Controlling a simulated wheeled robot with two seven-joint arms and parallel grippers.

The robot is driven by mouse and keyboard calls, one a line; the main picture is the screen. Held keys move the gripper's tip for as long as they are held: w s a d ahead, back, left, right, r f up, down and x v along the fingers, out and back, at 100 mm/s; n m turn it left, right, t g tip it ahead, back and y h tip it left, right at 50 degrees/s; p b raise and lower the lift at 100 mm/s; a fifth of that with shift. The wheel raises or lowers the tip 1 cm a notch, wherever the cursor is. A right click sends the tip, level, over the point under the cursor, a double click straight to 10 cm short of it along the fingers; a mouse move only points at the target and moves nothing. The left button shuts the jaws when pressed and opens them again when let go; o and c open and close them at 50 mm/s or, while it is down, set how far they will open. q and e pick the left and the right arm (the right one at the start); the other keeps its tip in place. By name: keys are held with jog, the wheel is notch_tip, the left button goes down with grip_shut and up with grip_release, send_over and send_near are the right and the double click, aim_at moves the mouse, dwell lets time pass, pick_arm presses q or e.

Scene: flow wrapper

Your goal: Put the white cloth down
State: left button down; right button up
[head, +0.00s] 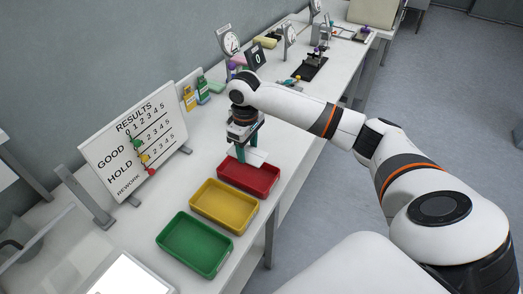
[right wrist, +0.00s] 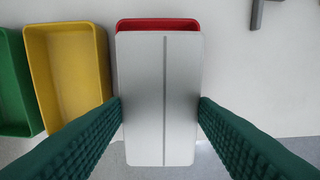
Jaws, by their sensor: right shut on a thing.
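My right gripper (head: 245,150) is shut on a white, flat, rectangular thing (head: 257,156), which I take to be the white cloth. In the right wrist view the cloth (right wrist: 145,100) lies between the two green fingers (right wrist: 160,112), with a straight line running down its middle. It hangs over the red tray (head: 250,180) and hides most of that tray in the right wrist view, where only the far end of the red tray (right wrist: 158,23) shows. In the head view it is at the tray's far side; whether it touches the tray I cannot tell. My left gripper is not in view.
A yellow tray (head: 222,205) and a green tray (head: 195,245) stand in a row beside the red one. A results board (head: 135,138) stands behind them. Dial gauges (head: 231,43) and other tools stand further along the bench. The bench's front edge runs close to the trays.

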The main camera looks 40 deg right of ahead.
send_over(249, 177)
notch_tip(249, 177, down, 6)
jog(key=shift+a+r+p, duration=0.1)
jog(key=shift+p, duration=0.3)
notch_tip(249, 177, down, 4)
jog(key=shift+r, duration=0.1)
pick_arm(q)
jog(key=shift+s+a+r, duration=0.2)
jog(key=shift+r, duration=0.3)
pick_arm(e)
jog(key=shift+f, duration=0.2)
jog(key=o, duration=0.7)
jog(key=shift+c, duration=0.2)
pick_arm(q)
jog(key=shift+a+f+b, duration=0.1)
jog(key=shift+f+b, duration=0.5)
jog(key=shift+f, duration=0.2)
pick_arm(e)
notch_tip(249, 177, up, 12)
jog(key=shift+r, duration=0.2)
